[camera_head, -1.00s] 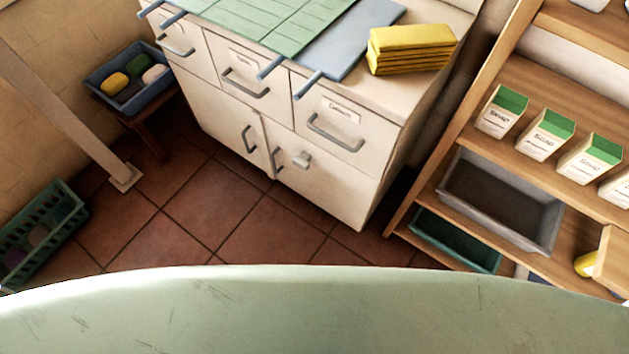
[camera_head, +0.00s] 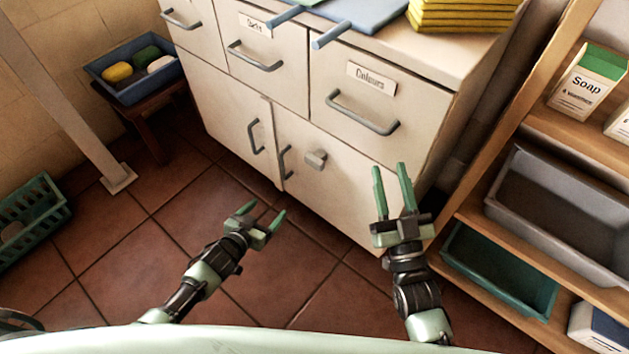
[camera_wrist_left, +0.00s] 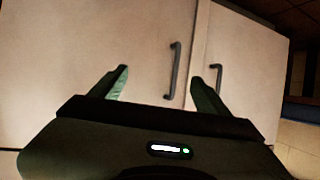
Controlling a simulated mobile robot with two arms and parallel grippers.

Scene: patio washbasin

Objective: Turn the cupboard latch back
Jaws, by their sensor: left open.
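Drawers with bar handles (camera_head: 362,115) sit above the doors. A wooden shelf (camera_head: 468,212) with a grey tub (camera_head: 560,215) and soap boxes stands close on the right. A blue crate (camera_head: 136,72) and a post (camera_head: 75,110) are at left. The tiled floor between is clear.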

